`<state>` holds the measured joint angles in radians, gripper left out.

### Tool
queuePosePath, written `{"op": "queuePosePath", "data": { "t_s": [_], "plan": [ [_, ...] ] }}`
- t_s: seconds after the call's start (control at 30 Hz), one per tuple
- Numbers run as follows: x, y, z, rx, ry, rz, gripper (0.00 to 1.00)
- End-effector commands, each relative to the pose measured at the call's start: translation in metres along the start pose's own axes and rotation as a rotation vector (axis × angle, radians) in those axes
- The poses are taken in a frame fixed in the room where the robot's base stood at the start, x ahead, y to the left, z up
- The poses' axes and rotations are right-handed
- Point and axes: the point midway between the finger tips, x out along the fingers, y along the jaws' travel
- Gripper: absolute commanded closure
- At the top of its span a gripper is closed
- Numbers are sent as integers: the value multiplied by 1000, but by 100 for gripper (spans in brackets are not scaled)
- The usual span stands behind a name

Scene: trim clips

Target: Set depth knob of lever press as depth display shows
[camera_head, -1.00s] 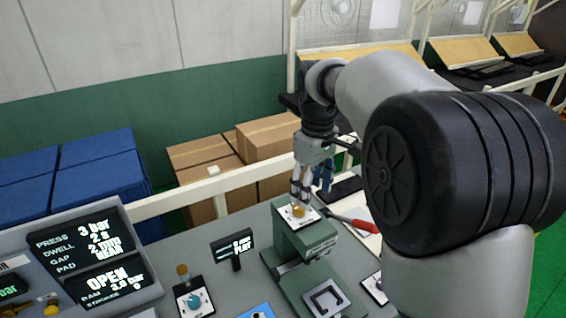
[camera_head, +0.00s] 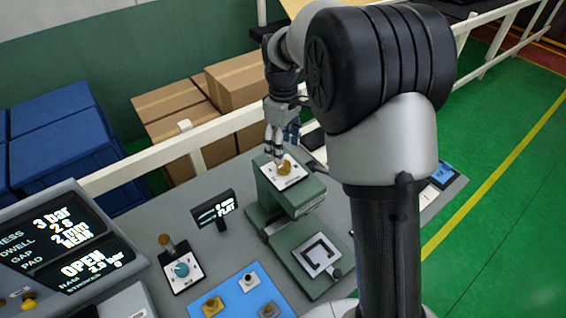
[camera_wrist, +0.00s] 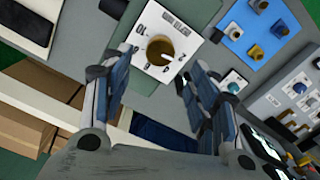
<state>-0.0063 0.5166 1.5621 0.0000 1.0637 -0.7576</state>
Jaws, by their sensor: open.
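The green lever press (camera_head: 290,205) stands in the middle of the grey bench. On its top is a white plate with printed marks (camera_head: 272,178) and a round brass depth knob (camera_head: 285,169). In the wrist view the knob (camera_wrist: 160,48) shows a pale pointer mark. The small black depth display (camera_head: 214,208) stands left of the press; it shows white marks and a word that looks like "FLAT", the rest too small to read. My gripper (camera_head: 275,158) is open just above the knob; in the wrist view its fingers (camera_wrist: 158,62) are on either side, apart from it.
Left are a large panel with readouts (camera_head: 70,240) and a teal knob on a plate (camera_head: 181,269). A blue mat (camera_head: 235,294) with several knobs lies in front. A white rail (camera_head: 140,172) and cardboard boxes (camera_head: 180,115) are behind.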

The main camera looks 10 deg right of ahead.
Motion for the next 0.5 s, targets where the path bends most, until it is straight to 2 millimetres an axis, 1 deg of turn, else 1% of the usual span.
{"op": "queuePosePath", "data": {
  "t_s": [0.03,0.2,0.33,0.5],
  "plan": [
    [13,-1,1,0,-3,-3,46],
    [45,0,0,0,-2,-2,46],
    [61,0,0,0,-1,-1,46],
    [71,0,0,0,1,1,46]
  ]
}}
